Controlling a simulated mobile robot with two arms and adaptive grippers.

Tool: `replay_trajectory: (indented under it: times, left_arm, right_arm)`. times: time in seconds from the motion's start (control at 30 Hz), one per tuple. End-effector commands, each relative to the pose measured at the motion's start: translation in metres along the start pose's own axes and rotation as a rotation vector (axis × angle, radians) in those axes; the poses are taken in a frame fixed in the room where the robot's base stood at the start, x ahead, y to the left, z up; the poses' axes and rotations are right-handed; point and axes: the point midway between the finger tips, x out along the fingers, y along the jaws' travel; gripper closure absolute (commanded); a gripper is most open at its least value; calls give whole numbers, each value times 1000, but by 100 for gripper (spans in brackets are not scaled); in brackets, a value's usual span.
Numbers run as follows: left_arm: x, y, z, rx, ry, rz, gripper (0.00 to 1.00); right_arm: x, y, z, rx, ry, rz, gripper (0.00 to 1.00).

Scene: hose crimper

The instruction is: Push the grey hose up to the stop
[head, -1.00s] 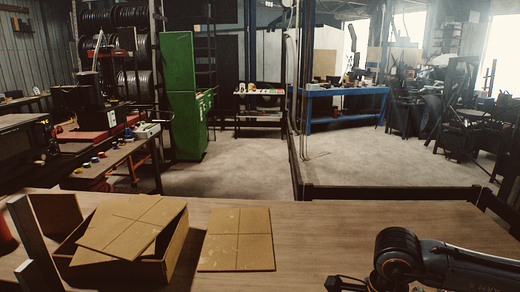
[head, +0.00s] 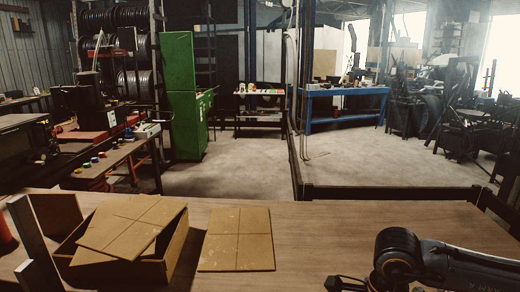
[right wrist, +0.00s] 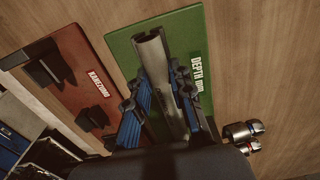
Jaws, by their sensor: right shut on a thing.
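In the right wrist view the grey hose (right wrist: 155,65) is a thick tube with an open-looking end, lying over a green board (right wrist: 120,48) marked "DEPTH mm". My right gripper (right wrist: 157,88), with blue-sided fingers, is shut on the hose, one finger on each side. The hose's lower part runs between the fingers and is partly hidden by the gripper. I cannot make out a stop or whether the hose touches one. In the head view my right arm is at the bottom right; the hose is not seen there. My left gripper is in neither current view.
A red board (right wrist: 88,75) with black blocks (right wrist: 45,65) lies left of the green board. Metal cylindrical parts (right wrist: 243,130) lie to its right. In the head view an open cardboard box (head: 165,262) and a flat cardboard sheet (head: 236,240) sit on the wooden table (head: 320,225).

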Motion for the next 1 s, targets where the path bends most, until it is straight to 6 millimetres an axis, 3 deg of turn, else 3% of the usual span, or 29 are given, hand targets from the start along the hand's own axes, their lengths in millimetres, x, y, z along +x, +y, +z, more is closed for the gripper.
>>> replay_trajectory:
  times: [1.0]
  left_arm:
    - [6,0,0,0,1,0,60]
  right_arm:
    - [1,0,-13,2,2,2,100]
